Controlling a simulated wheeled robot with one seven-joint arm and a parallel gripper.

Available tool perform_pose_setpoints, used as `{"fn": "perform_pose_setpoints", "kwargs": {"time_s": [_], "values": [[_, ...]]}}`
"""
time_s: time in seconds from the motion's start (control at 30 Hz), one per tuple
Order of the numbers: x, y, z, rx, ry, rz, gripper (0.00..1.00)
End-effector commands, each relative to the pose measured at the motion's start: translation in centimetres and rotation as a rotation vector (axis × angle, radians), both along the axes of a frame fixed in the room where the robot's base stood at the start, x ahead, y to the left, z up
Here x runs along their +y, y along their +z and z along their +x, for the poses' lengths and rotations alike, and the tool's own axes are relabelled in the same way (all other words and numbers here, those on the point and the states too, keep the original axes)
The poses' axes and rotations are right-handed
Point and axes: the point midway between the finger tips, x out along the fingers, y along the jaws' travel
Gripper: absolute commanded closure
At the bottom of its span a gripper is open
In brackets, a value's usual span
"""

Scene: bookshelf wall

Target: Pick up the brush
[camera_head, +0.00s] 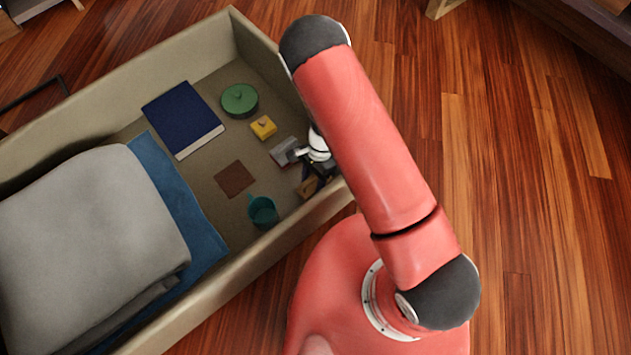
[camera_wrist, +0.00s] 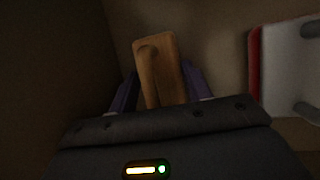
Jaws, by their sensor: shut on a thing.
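The brush appears as a light brown wooden piece with a rounded mark near its end. In the wrist view the brush (camera_wrist: 156,62) stands up between the two purple fingers of my gripper (camera_wrist: 160,85), which is shut on it. In the head view a small brown part of the brush (camera_head: 308,188) shows under my gripper (camera_head: 314,174), inside the drawer (camera_head: 225,60) by its near right corner. My arm hides part of the gripper and of that corner. Whether the brush touches the drawer floor, I cannot tell.
A grey-white item with a red edge (camera_wrist: 290,70) lies just right of the brush in the wrist view. The drawer also holds a teal cup (camera_head: 262,211), brown square (camera_head: 234,179), yellow block (camera_head: 263,127), green round pot (camera_head: 239,100), blue book (camera_head: 182,115) and folded grey cloth (camera_head: 90,230).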

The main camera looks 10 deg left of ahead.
Motion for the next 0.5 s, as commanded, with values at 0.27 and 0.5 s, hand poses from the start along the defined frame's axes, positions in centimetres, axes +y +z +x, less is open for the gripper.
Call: {"fn": "perform_pose_setpoints", "kwargs": {"time_s": [0.27, 0.5], "values": [[0.0, 1.0, 0.1, -0.002, 0.002, 0.001, 0.77], [0.1, 5.9, 0.1, -0.005, 0.000, 0.004, 0.77]]}}
